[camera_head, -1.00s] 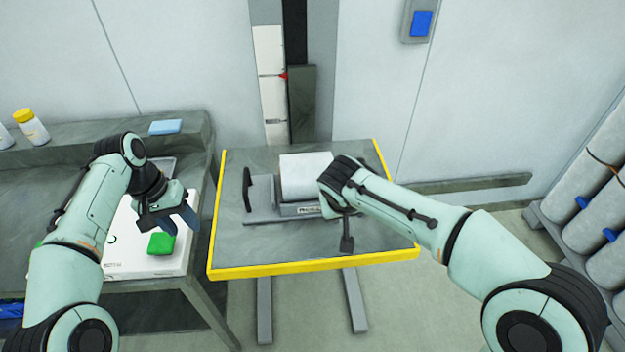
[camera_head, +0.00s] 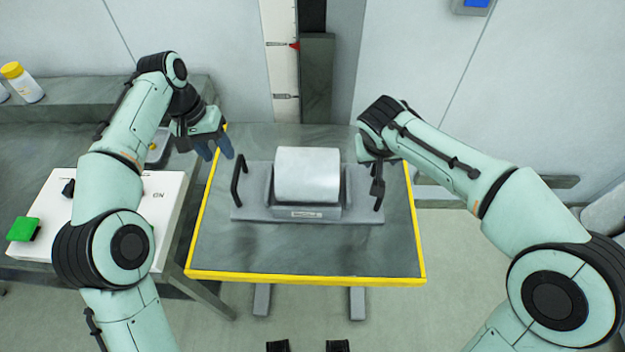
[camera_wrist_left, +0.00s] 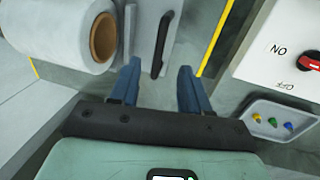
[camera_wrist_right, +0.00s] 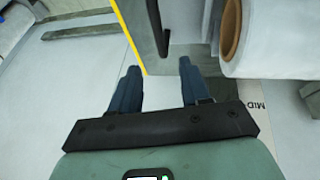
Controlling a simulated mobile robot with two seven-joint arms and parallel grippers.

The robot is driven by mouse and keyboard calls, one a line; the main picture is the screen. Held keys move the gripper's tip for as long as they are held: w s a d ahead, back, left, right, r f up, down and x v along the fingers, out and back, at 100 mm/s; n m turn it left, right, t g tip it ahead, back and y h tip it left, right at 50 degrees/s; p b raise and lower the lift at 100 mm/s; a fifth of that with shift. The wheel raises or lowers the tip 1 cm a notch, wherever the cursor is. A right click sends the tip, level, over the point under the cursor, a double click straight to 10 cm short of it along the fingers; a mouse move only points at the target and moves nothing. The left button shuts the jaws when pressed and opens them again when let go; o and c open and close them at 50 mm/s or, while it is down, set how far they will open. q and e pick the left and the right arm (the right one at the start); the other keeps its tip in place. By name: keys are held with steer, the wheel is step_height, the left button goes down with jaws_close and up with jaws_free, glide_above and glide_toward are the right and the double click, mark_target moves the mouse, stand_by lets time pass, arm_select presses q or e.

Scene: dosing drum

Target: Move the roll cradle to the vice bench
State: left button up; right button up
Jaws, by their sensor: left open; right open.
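The roll cradle (camera_head: 250,210) is a grey plate and block bearing a whitish roll (camera_head: 307,175), with a black upright handle at each end. It lies on a yellow-edged table. My left gripper (camera_head: 216,148) is open, above and just behind the left handle (camera_head: 239,178); in the left wrist view that handle (camera_wrist_left: 163,45) lies ahead, between the finger lines. My right gripper (camera_wrist_right: 160,68) is open near the right handle (camera_head: 378,190), which the right wrist view also shows ahead (camera_wrist_right: 157,25). Neither gripper touches a handle visibly. I see no vice.
The yellow-edged table (camera_head: 300,256) has bare room in front of the cradle. On the left bench (camera_head: 50,130) stand a white box (camera_head: 60,195) with a green button and a small tray (camera_wrist_left: 282,122). A post (camera_head: 317,80) stands behind the table.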

mark_target(234, 177)
arm_select(q)
steer(key=f, duration=0.4)
steer(key=d+f, duration=0.1)
steer(key=f, duration=0.3)
steer(key=d+f, duration=0.1)
steer(key=f, duration=0.4)
steer(key=shift+s+d, duration=0.25)
steer(key=shift+s, duration=0.05)
arm_select(e)
steer(key=x, duration=1.3)
steer(key=shift+f, duration=0.1)
arm_select(q)
jaws_close()
arm_select(e)
jaws_close()
